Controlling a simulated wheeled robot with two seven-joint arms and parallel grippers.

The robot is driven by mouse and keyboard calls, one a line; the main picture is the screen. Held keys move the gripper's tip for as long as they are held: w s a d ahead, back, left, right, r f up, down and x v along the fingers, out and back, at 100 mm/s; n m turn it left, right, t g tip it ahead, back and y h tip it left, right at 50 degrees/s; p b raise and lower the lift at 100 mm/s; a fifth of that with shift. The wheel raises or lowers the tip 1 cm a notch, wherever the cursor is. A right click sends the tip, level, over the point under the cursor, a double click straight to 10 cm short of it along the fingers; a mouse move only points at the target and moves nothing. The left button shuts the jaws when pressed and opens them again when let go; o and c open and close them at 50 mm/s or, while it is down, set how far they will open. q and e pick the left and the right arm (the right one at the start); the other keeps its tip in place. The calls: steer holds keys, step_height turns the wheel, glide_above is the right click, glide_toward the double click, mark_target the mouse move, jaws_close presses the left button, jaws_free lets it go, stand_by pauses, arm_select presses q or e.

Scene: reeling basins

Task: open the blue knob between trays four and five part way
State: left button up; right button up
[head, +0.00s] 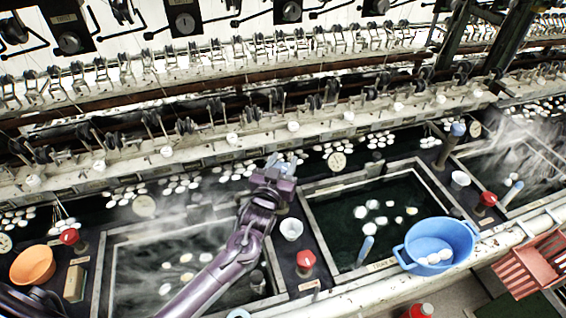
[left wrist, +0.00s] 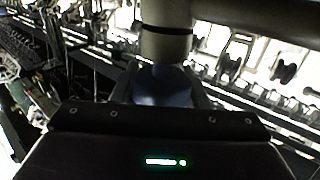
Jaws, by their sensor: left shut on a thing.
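My left gripper (head: 277,178) reaches in from the bottom of the head view, at the back of the strip between two dark water trays. It is shut on a blue knob (head: 288,161), which is mostly hidden by the fingers. In the left wrist view the blue knob (left wrist: 163,87) shows as a dark blue shape between the fingers, under a grey pipe-like part. How far the knob is turned cannot be told. The left tray (head: 108,270) and right tray (head: 312,212) lie either side. My right gripper is not in view.
Another blue knob (head: 457,130) stands further right. Reeling hardware lines the back.

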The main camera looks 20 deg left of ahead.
arm_select(q)
steer(key=o, duration=1)
steer(key=shift+c, duration=0.2)
steer(key=shift+s, duration=0.1)
steer(key=shift+s+f, duration=0.1)
steer(key=shift+s, duration=0.25)
steer(key=s+b, duration=0.2)
steer(key=s, duration=0.5)
steer(key=shift+a, duration=0.1)
